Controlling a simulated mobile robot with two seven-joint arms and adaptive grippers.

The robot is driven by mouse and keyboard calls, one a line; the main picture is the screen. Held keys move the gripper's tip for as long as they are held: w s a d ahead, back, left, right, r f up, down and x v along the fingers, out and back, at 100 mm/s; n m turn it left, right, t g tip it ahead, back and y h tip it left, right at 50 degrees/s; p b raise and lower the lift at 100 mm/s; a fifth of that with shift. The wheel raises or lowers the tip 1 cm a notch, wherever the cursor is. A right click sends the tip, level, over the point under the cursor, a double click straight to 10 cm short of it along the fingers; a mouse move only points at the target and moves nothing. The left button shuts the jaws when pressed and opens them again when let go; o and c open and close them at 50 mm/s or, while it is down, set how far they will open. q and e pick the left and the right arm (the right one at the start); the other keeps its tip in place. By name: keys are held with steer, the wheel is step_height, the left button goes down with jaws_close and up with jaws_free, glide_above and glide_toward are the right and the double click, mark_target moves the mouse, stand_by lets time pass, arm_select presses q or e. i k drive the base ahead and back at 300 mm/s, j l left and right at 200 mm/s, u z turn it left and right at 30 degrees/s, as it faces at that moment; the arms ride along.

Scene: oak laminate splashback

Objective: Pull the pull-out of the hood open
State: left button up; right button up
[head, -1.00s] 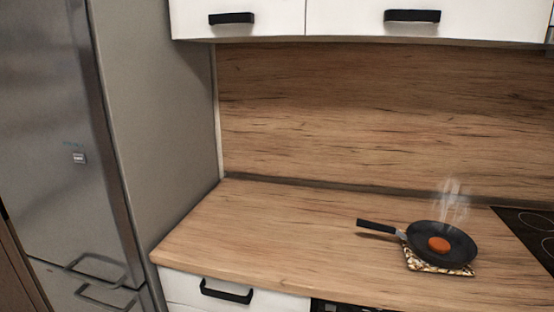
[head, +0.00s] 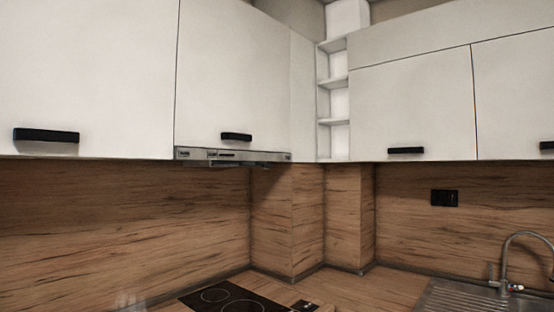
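The hood (head: 232,156) is a slim steel strip under the white wall cabinet in the head view, left of the middle. Its pull-out front looks flush with the cabinet, with small controls on its left part. A darker underside shows below it. The cabinet door (head: 235,75) above it has a black handle (head: 236,137) just over the strip. Neither of my grippers is in view.
The black hob (head: 225,297) lies on the counter below the hood. Faint steam rises at the lower left. A sink with a tap (head: 510,262) is at the right. Open corner shelves (head: 334,100) stand right of the hood cabinet. The space before the hood looks clear.

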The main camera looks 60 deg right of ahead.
mark_target(223, 155)
steer(key=z, duration=1.65)
steer(key=i+l, duration=0.1)
steer(key=l, duration=0.2)
steer(key=i+l, duration=0.15)
steer(key=i+l+z, duration=0.1)
steer(key=l, duration=0.3)
